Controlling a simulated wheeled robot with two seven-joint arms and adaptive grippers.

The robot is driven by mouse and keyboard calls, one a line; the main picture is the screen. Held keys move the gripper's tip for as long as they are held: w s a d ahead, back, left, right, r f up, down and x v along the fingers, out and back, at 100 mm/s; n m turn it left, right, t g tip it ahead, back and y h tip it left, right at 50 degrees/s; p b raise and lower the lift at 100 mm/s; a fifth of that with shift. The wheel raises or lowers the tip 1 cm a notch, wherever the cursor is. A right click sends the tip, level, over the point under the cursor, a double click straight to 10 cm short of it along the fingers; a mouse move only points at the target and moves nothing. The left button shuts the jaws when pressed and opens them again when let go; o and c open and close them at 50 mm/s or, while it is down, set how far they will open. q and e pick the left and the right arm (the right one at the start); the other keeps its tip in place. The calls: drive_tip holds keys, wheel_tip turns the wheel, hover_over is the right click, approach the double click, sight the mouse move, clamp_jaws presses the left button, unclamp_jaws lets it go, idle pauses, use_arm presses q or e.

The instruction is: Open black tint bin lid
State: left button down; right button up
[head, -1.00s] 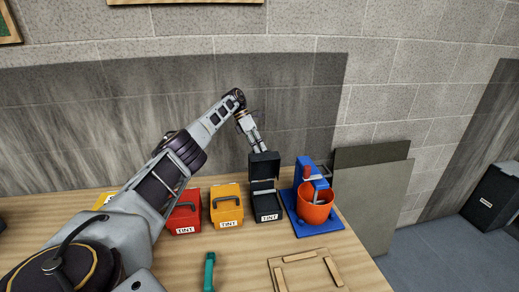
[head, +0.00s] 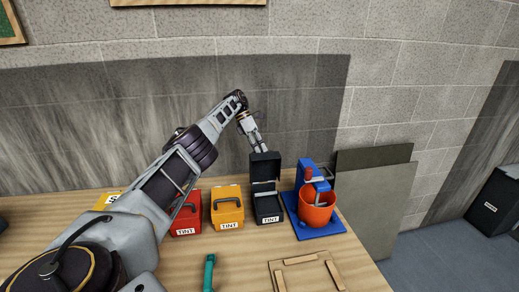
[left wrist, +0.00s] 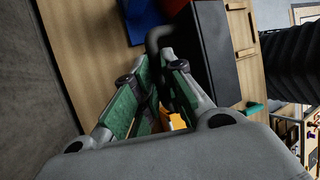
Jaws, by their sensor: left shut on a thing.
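The black tint bin (head: 268,213) stands on the table with a white TINT label on its front. Its lid (head: 265,166) is raised, standing about upright at the back, so the bin's inside shows. My left arm reaches over from the left and comes down behind the lid. The lid hides the fingertips in the head view. In the left wrist view my left gripper (left wrist: 160,80), with green finger pads, is shut on the lid's black handle (left wrist: 156,40); the black lid (left wrist: 212,45) is beside it. My right gripper is not in view.
Yellow (head: 227,207) and red (head: 186,215) tint bins stand left of the black one. An orange bucket (head: 315,213) on a blue stand (head: 321,233) is close on its right. A wooden frame (head: 300,261) and a green-handled tool (head: 209,271) lie in front.

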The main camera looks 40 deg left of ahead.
use_arm(q)
drive_tip(key=c, duration=1.7)
unclamp_jaws()
drive_tip(key=shift+s+a+f, duration=0.1)
drive_tip(key=shift+f, duration=0.5)
drive_tip(key=shift+o, duration=1.1)
drive_tip(key=shift+w+a, duration=0.1)
drive_tip(key=shift+w, duration=0.15)
drive_tip(key=shift+s+r, duration=0.15)
drive_tip(key=shift+r, duration=0.15)
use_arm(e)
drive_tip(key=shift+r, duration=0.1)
